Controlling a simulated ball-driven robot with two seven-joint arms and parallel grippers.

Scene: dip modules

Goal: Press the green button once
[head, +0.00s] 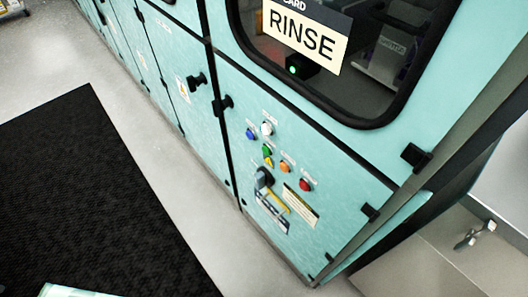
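The green button (267,151) is on the lower teal cabinet panel, among several small coloured buttons. A white one (267,129) is above it, a blue one (251,134) is up and to its left, and an orange one (285,167) and a red one (305,185) are to its right. A small yellow warning triangle (268,162) sits just below the green button. Neither of my grippers shows in the head view.
Below the buttons are a dark rotary handle (264,178) and labels. Above is a window with a RINSE sign (303,36) and a lit green lamp (293,69). Black latches (222,104) protrude from the cabinet. A black mat (85,190) lies on the open grey floor at left.

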